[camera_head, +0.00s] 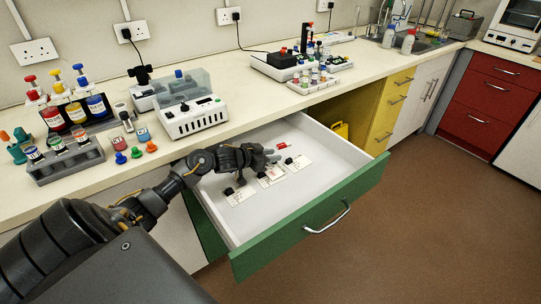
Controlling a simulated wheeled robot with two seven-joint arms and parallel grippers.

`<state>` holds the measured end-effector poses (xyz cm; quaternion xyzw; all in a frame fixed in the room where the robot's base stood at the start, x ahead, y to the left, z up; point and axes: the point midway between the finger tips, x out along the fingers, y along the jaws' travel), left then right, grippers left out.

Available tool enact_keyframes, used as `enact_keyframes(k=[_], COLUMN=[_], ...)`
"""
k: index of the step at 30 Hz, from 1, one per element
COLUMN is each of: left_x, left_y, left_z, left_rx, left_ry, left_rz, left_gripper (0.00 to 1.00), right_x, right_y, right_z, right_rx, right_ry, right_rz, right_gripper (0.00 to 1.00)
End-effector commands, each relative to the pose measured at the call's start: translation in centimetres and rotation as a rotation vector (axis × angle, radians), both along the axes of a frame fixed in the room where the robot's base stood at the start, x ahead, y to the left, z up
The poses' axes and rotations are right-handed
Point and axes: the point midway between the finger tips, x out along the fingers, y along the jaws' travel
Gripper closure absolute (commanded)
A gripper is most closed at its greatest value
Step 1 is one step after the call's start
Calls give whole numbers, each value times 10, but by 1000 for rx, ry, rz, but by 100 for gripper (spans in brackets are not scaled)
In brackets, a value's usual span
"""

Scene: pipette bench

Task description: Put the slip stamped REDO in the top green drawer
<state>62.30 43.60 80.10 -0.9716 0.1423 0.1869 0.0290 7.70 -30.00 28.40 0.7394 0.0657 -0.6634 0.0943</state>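The top green drawer (338,193) is pulled open below the bench, its white inside showing. Several white slips lie in it: a near-left slip (239,195), a middle slip (270,178) and a far-right slip (299,163), each with a small black piece on or beside it. The middle slip has a reddish mark; the print on all of them is too small to read, so I cannot tell which is stamped REDO. My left gripper (272,158) reaches into the drawer, just above the middle slip. Whether its fingers hold anything is unclear. My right gripper is out of view.
A small red item (282,146) lies at the drawer's back. A white bench device (194,116), a tube rack (66,158) and colored bottles stand on the bench above. The drawer's right front part is bare. A yellow cabinet (391,104) stands open-sided to the right.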

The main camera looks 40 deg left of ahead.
Motion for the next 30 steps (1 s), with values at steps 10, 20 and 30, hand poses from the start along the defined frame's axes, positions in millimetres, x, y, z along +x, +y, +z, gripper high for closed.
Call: enact_keyframes(k=[10,20,30], left_x=[-5,-29,-89], left_y=[-3,6,24], left_z=[-18,7,38], left_rx=[0,4,2], left_ry=[25,22,15], left_rz=[-5,-3,-4], left_gripper=[57,57,57], right_x=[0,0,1], right_y=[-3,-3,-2], right_z=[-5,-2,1], right_rx=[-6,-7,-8], right_ry=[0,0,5], right_rz=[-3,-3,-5], right_gripper=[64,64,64])
